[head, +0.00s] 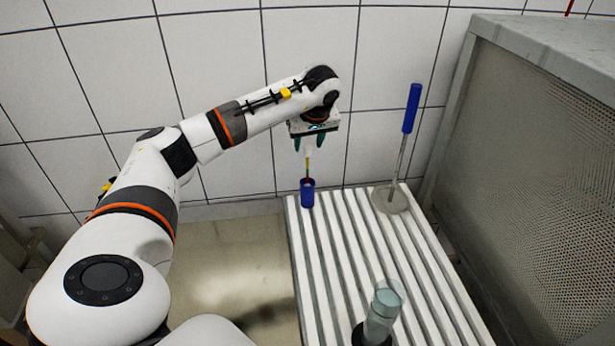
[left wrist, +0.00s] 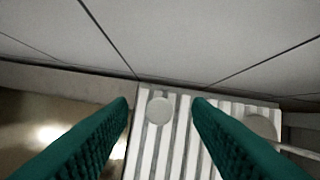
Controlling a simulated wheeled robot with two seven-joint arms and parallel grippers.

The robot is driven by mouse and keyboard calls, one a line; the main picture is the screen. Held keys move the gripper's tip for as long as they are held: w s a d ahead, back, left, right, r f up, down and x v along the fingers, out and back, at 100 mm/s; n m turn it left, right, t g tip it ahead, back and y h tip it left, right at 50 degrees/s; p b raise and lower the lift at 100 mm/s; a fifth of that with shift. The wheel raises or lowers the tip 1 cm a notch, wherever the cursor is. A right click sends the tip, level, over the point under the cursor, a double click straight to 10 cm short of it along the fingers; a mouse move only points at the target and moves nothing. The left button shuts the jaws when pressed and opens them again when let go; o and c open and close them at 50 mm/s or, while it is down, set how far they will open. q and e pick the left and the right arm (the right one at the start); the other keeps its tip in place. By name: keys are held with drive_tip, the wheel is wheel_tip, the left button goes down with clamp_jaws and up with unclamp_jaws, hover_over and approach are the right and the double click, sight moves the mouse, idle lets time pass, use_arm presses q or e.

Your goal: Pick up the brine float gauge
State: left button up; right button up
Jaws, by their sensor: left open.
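The brine float gauge (head: 307,193) appears to be the upright piece with a blue lower part, a thin yellow and red stem and a pale top. It stands at the far left corner of the slatted white rack. My left gripper (head: 309,143) is directly above it, pointing down, fingers open around or just above the pale top. In the left wrist view the gauge's round pale top (left wrist: 159,110) shows between the green fingertips (left wrist: 160,101), apart from both. Its stem is hidden there. My right gripper is out of view.
The slatted rack (head: 318,262) holds a blue-handled tool (head: 411,108) with a round disc, leaning upright at the far right, and a clear cylinder (head: 383,305) with a dark base nearby. A tiled wall (head: 215,80) is close behind; a perforated metal cabinet (head: 530,190) is on the right.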

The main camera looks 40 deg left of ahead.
sight(308, 146)
use_arm(q)
drive_tip(key=p+x, duration=0.1)
drive_tip(key=x, duration=0.2)
drive_tip(key=shift+f, duration=0.35)
drive_tip(key=shift+w+a+f+p, duration=0.1)
drive_tip(key=shift+a+f+p, duration=0.2)
drive_tip(key=shift+f, duration=0.3)
drive_tip(key=shift+d, duration=0.1)
drive_tip(key=shift+c, duration=0.9)
clamp_jaws()
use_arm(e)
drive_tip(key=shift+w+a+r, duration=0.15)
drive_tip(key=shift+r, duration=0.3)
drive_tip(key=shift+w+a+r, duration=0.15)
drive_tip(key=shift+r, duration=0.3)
